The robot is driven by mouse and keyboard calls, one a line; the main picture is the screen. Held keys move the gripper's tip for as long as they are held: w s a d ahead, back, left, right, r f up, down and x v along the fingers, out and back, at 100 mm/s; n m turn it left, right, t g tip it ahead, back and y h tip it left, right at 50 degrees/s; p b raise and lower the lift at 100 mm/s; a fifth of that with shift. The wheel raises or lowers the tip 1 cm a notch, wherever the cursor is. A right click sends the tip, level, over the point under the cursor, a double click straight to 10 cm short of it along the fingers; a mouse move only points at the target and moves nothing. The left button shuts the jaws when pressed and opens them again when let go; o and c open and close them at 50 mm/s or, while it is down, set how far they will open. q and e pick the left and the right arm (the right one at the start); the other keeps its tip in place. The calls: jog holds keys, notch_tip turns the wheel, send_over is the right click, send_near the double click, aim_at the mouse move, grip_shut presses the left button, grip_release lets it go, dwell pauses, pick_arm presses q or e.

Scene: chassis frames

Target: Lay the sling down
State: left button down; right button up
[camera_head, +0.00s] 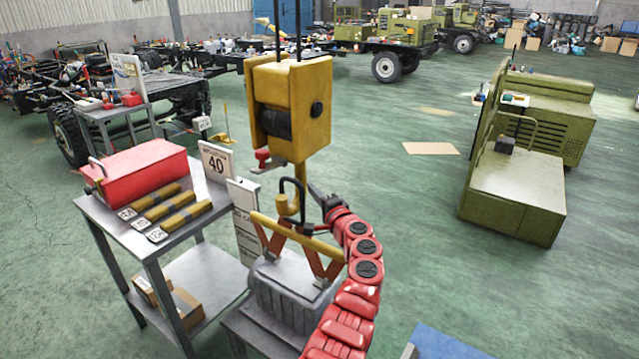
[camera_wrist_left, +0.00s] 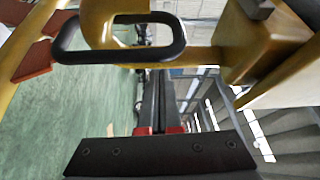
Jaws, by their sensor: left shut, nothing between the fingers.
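A yellow bar (camera_head: 300,237) with orange straps (camera_head: 318,262) stands over a ribbed grey block (camera_head: 285,292). The straps slope down to the block; whether they are fastened cannot be told. A yellow hook (camera_head: 288,204) hangs below the yellow hoist box (camera_head: 290,110), just above the bar. A black loop (camera_wrist_left: 120,38) shows at the yellow part in the left wrist view. My left gripper (camera_head: 316,192) is shut and empty, beside the hook on its right; its dark fingers (camera_wrist_left: 156,85) show below the loop. Three yellow rolls (camera_head: 157,212) with tags lie on the table. My right gripper is out of view.
A grey table (camera_head: 112,225) at the left carries a red toolbox (camera_head: 140,168) and a sign marked 40 (camera_head: 216,161). Boxes (camera_head: 165,300) sit on its lower shelf. A green cabinet (camera_head: 512,190) stands at the right. Open green floor lies between.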

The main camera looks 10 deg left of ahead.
pick_arm(q)
jog(key=shift+s+a+p, duration=0.2)
jog(key=shift+s+p, duration=0.1)
jog(key=shift+s, duration=0.2)
jog(key=shift+s, duration=0.1)
jog(key=s+a+f+n+y+b, duration=0.3)
jog(key=s+a+f+n+b, duration=0.1)
jog(key=s+b, duration=0.7)
jog(key=s+a+f+n+y+b, duration=0.3)
jog(key=s+f+n+b, duration=0.4)
jog(key=s+b, duration=0.4)
jog(key=a+n+b, duration=0.1)
jog(key=b, duration=0.4)
jog(key=shift+s+n+g, duration=0.25)
jog(key=shift+n+g, duration=0.05)
